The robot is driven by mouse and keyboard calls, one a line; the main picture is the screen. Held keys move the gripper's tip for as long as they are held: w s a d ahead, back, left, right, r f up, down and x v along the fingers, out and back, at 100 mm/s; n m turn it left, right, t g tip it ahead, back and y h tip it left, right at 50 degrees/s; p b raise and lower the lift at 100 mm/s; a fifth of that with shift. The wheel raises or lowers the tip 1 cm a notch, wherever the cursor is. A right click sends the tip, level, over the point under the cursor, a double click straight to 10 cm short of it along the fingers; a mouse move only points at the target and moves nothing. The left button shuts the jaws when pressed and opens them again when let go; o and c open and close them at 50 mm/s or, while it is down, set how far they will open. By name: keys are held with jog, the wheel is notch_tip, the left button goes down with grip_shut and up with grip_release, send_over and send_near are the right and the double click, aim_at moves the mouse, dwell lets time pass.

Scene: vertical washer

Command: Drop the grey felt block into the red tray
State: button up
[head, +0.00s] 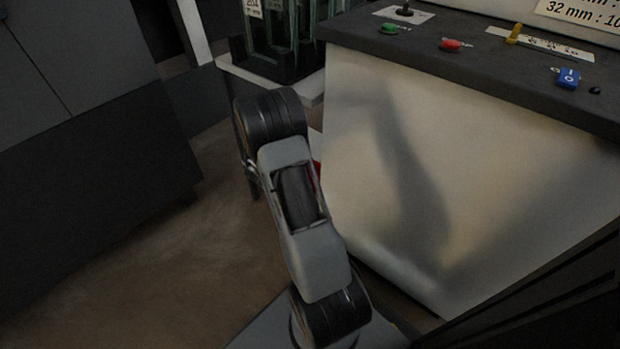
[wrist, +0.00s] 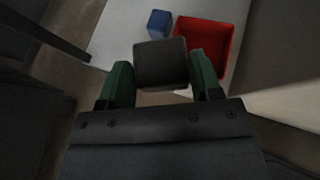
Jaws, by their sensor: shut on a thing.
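My gripper (wrist: 162,85) shows in the wrist view with two green fingers. It is shut on the grey felt block (wrist: 162,64), a dark grey cube held between the fingertips. The red tray (wrist: 228,42) lies beyond and below the block, to its upper right in the wrist view. The block overlaps the tray's left part in the picture, and part of the tray is hidden behind the block and the right finger. In the head view my arm hides the gripper and block, and only a sliver of red (head: 316,172) shows beside the arm.
A blue block (wrist: 159,22) lies on the pale surface (wrist: 112,30) left of the tray. A washer with a dark control panel (head: 470,45) and pale front (head: 400,150) stands at right. Dark cabinets (head: 80,130) stand at left. Brown floor (head: 150,270) is open between them.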

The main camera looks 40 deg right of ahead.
jog(key=s+d+f+m+g+h, duration=0.1)
jog(key=s+d+m+g, duration=0.25)
jog(key=d, duration=0.75)
notch_tip(320, 180, down, 6)
jog(key=b, duration=0.4)
jog(key=shift+w+d, duration=0.2)
jog(key=shift+m+g, duration=0.25)
jog(key=o, duration=1)
jog(key=p+v, duration=0.4)
jog(key=v, duration=1)
jog(key=shift+f+p, duration=0.25)
jog(key=shift+p, duration=0.15)
jog(key=shift+a, duration=0.1)
